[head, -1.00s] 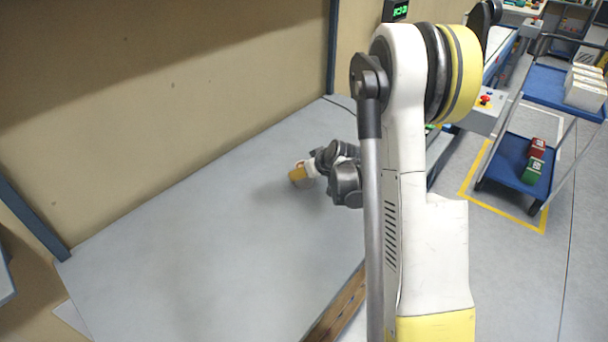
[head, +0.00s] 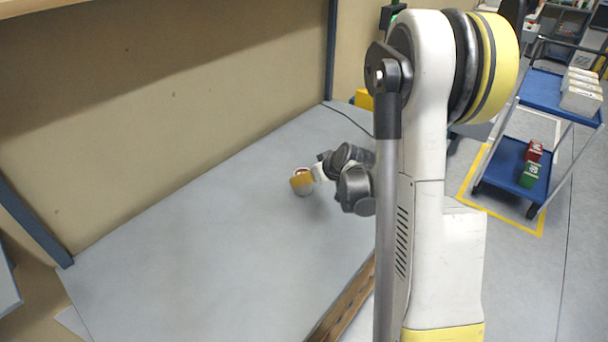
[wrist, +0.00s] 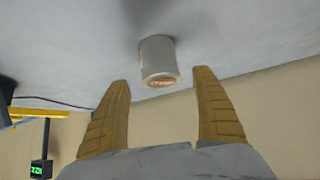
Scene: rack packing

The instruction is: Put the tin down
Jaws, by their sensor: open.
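The tin (wrist: 158,57) is a pale grey-white cylinder with a copper-coloured end. It appears to stand upright on the grey table, which fills the upper part of the wrist view. My gripper (wrist: 165,78) is open, its two yellow fingers spread apart with a gap on each side of the tin. The tin looks clear of both fingers, just beyond their tips. In the head view the tin (head: 304,193) shows on the table, partly hidden by the yellow fingers of my gripper (head: 302,181).
The table (head: 190,260) is bare around the tin, with a beige wall (head: 170,110) behind. A black cable (head: 350,121) lies near its far end. A blue trolley (head: 515,165) with red and green boxes stands off to the right.

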